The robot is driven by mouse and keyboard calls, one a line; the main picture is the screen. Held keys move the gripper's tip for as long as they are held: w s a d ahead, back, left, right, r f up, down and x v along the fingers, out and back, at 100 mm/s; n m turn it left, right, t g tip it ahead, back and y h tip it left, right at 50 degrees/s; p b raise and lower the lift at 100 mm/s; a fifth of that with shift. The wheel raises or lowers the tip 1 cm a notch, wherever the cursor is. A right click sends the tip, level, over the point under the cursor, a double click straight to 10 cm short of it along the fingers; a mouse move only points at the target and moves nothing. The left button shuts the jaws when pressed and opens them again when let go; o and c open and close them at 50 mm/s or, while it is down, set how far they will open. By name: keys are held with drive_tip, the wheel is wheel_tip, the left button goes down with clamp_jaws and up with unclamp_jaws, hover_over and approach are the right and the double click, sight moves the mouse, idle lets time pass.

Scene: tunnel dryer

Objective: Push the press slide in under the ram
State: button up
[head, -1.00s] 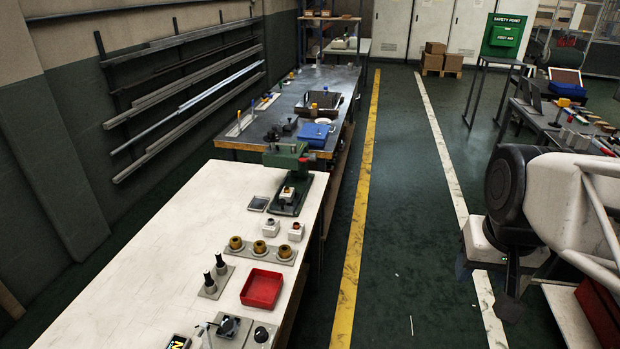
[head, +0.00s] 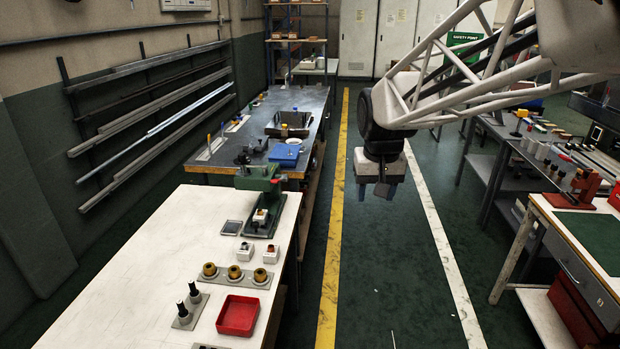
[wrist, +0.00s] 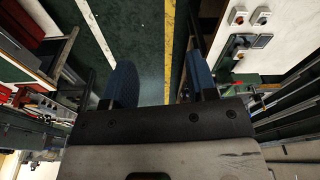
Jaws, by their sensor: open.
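A green press (head: 258,180) stands at the far end of the white bench. Its dark base points toward me, and a small pale block with a brownish top (head: 261,215) sits on it in front of the ram. The slide is too small to tell apart from the base. My gripper (head: 375,191) hangs over the aisle, to the right of the press and well apart from it. In the wrist view its two blue fingers (wrist: 162,85) are spread with nothing between them. The green press shows partly at the right of that view (wrist: 246,79).
The white bench (head: 130,265) also holds white switch boxes (head: 245,251), a plate of brass-coloured knobs (head: 236,272), black-handled pieces (head: 188,300) and a red tray (head: 238,315). A dark bench (head: 225,165) stands behind. A red press (head: 582,187) is at right. The aisle is clear.

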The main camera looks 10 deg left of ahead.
drive_tip(key=w+a+f, duration=0.3)
drive_tip(key=w+a, duration=0.6)
drive_tip(key=w, duration=0.2)
drive_tip(key=n+g, duration=0.2)
drive_tip(key=n, duration=0.1)
hover_over(255, 223)
wheel_tip(255, 223, down, 21)
drive_tip(key=shift+s+f, duration=0.1)
drive_tip(key=shift+s, duration=0.05)
drive_tip(key=shift+w+f, duration=0.25)
drive_tip(key=shift+f, duration=0.25)
drive_tip(key=shift+f, duration=0.1)
drive_tip(key=shift+f, duration=3.85)
